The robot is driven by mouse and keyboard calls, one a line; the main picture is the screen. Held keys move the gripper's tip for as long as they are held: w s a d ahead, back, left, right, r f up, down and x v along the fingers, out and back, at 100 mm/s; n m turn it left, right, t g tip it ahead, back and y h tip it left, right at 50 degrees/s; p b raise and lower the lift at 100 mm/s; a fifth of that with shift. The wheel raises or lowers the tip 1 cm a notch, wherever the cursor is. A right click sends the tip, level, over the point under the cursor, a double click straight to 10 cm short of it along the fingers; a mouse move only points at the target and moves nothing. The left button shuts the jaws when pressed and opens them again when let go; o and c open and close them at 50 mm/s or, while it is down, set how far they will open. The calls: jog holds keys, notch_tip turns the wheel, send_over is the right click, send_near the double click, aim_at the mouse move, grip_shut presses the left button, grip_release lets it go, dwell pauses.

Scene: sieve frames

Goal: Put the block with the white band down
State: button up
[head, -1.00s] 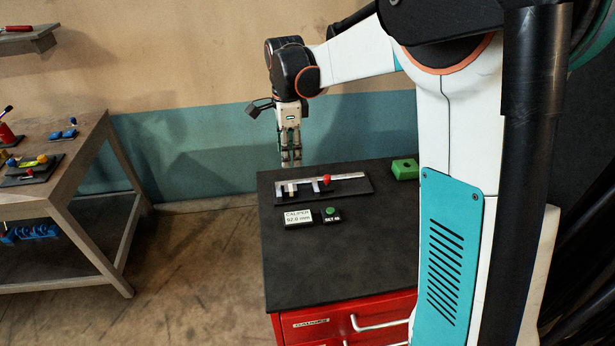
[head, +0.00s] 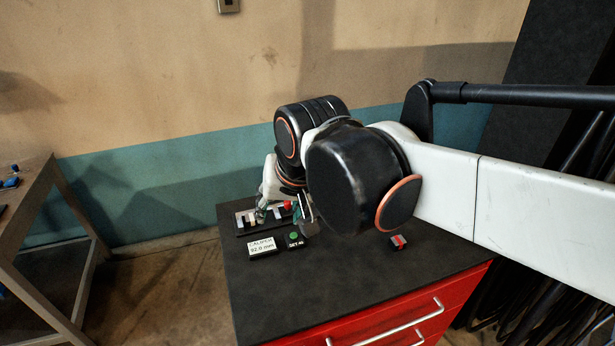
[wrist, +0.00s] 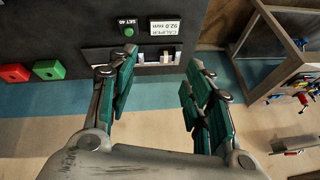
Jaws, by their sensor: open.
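My gripper (head: 284,215) is low over the back left of the dark cabinet top, at the caliper fixture. In the wrist view my gripper (wrist: 160,85) has its teal fingers spread wide, with nothing held between them. A small red block with a pale grey band (head: 398,242) sits on the cabinet top at the right. I cannot tell whether another banded block is among the pale jaws.
A display (head: 262,247) reading 92.0 mm and a green SET 40 button (head: 294,236) stand in front of the fixture. The wrist view shows a green block (wrist: 47,69) and a red block (wrist: 15,73). The front of the cabinet top (head: 310,290) is clear. A wooden table (head: 45,220) stands left.

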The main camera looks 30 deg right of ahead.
jog(key=s+f+n+t, duration=0.1)
jog(key=s+f+n, duration=0.1)
jog(key=s+n, duration=0.2)
jog(key=shift+s+f+n+t, duration=0.2)
jog(key=shift+s+n+t, duration=0.2)
jog(key=shift+s, duration=0.45)
jog(key=shift+w, duration=0.15)
jog(key=c, duration=1)
jog(key=shift+w+d+f+b, duration=0.1)
jog(key=shift+w+d+b, duration=0.05)
jog(key=shift+w+b, duration=0.2)
grip_shut()
jog(key=w+d+f+m+g+p, duration=0.15)
jog(key=w+d+g+p, duration=0.45)
jog(key=w, duration=0.6)
jog(key=w+d+f+m+g+p, duration=0.1)
jog(key=w+d+f+p, duration=0.15)
jog(key=w+d, duration=0.7)
notch_tip(320, 180, down, 7)
jog(key=w+a+b, duration=0.1)
jog(key=w+b, duration=0.1)
jog(key=shift+w+a+f, duration=0.15)
jog(key=shift+w+a, duration=0.05)
jog(key=shift+w, duration=0.2)
